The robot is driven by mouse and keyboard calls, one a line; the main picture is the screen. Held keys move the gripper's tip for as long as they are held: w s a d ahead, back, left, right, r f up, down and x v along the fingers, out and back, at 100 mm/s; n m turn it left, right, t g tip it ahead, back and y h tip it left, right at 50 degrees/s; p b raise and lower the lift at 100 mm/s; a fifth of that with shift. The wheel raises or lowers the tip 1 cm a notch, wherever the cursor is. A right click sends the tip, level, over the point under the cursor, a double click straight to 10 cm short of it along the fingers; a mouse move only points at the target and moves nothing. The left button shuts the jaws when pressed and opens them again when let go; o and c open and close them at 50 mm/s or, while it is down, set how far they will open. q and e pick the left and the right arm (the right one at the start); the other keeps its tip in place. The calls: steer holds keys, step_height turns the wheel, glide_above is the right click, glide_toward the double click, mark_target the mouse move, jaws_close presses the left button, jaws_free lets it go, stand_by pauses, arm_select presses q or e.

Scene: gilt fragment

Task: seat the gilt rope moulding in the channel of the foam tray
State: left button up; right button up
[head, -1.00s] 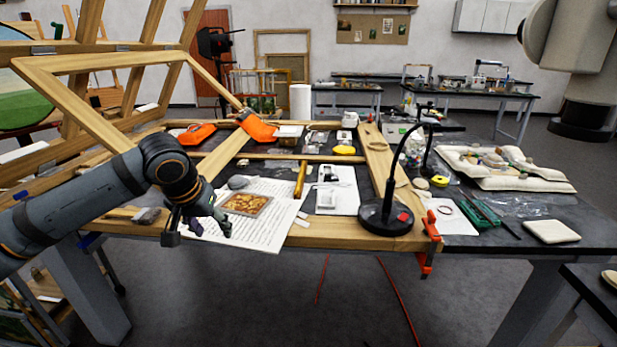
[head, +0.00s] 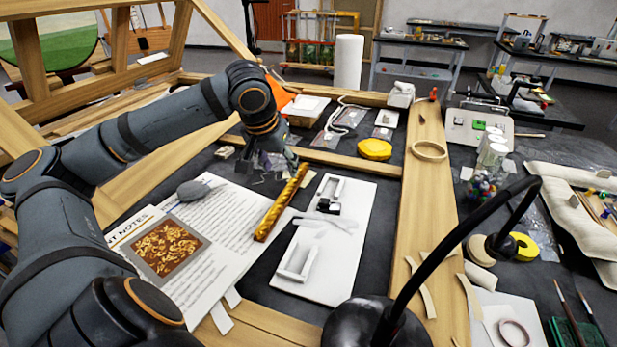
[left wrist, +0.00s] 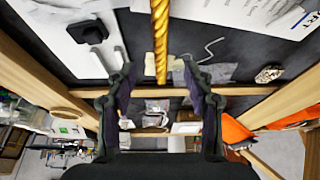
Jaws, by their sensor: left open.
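The gilt rope moulding (head: 282,202) is a thin gold twisted bar lying at a slant on the dark tabletop, left of a flat white board. The white board (head: 355,237) carries two raised white hollow pieces (head: 297,262) and seems to be the foam tray; I cannot make out its channel for certain. My left gripper (head: 275,165) is above the table at the moulding's far end. In the left wrist view its fingers (left wrist: 160,68) are open, and the moulding (left wrist: 160,35) shows between their tips. Whether they touch it is unclear. My right gripper is not in view.
Printed notes (head: 205,212) with a grey stone (head: 193,190) lie left of the moulding. A wooden bar (head: 345,160) crosses behind it. A black lamp (head: 375,325) stands at the front right, its neck arching rightward. A yellow object (head: 374,149) sits beyond the bar.

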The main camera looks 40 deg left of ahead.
mark_target(287, 189)
arm_select(q)
steer(key=shift+f, duration=0.8)
steer(key=p+x, duration=0.2)
steer(key=x, duration=0.1)
steer(key=shift+w+a+r, duration=0.15)
steer(key=shift+w, duration=0.05)
steer(key=shift+f, duration=0.75)
steer(key=b+x, duration=0.1)
steer(key=x, duration=0.3)
steer(key=shift+s, duration=0.15)
steer(key=shift+w+f, duration=0.25)
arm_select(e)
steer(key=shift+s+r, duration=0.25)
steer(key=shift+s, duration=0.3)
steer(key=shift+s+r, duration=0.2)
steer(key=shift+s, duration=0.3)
arm_select(q)
jaws_close()
